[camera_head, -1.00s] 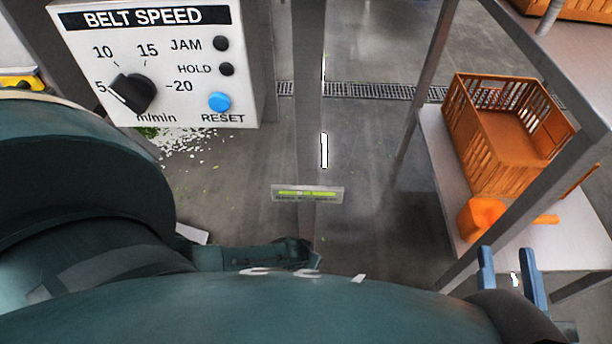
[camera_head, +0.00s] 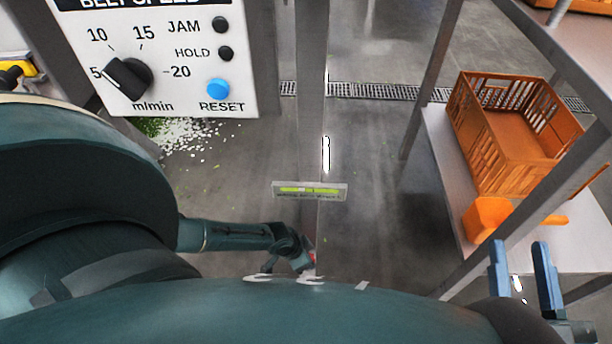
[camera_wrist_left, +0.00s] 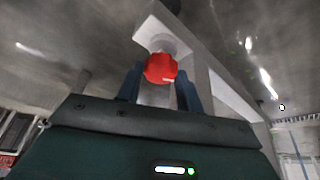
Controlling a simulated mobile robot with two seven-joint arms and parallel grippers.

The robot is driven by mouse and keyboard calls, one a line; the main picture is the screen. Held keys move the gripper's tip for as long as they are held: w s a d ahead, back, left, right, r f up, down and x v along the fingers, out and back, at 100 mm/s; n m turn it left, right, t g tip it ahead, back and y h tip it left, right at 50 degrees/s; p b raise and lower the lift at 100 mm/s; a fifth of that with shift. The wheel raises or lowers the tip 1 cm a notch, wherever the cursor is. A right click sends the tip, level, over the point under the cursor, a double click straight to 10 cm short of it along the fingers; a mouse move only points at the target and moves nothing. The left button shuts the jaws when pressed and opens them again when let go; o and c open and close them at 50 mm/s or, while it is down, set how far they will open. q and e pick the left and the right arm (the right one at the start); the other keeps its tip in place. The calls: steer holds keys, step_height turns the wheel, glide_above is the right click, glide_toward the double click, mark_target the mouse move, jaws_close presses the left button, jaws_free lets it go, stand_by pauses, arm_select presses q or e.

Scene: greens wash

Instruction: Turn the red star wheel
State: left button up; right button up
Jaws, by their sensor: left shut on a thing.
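The red star wheel (camera_wrist_left: 160,67) shows in the left wrist view on a pale mount at the end of a grey beam. My left gripper (camera_wrist_left: 158,88) has its two blue fingers on either side of the wheel and is shut on it. In the head view only a small bit of red (camera_head: 309,259) shows at the end of my left arm, and those fingers are mostly hidden. My right gripper (camera_head: 522,280) is at the lower right, its two blue fingers apart with nothing between them.
A control panel (camera_head: 185,80) with a black dial and a blue reset button stands upper left. An orange crate (camera_head: 500,165) and an orange scoop (camera_head: 487,217) are on a grey shelf (camera_head: 450,180) at right. A post with a level strip (camera_head: 310,190) stands mid-view.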

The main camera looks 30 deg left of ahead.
arm_select(q)
steer(key=shift+w, duration=0.1)
stand_by(0.3)
steer(key=o, duration=0.8)
steer(key=shift+o, duration=0.9)
steer(key=shift+a, duration=0.1)
steer(key=shift+r, duration=0.1)
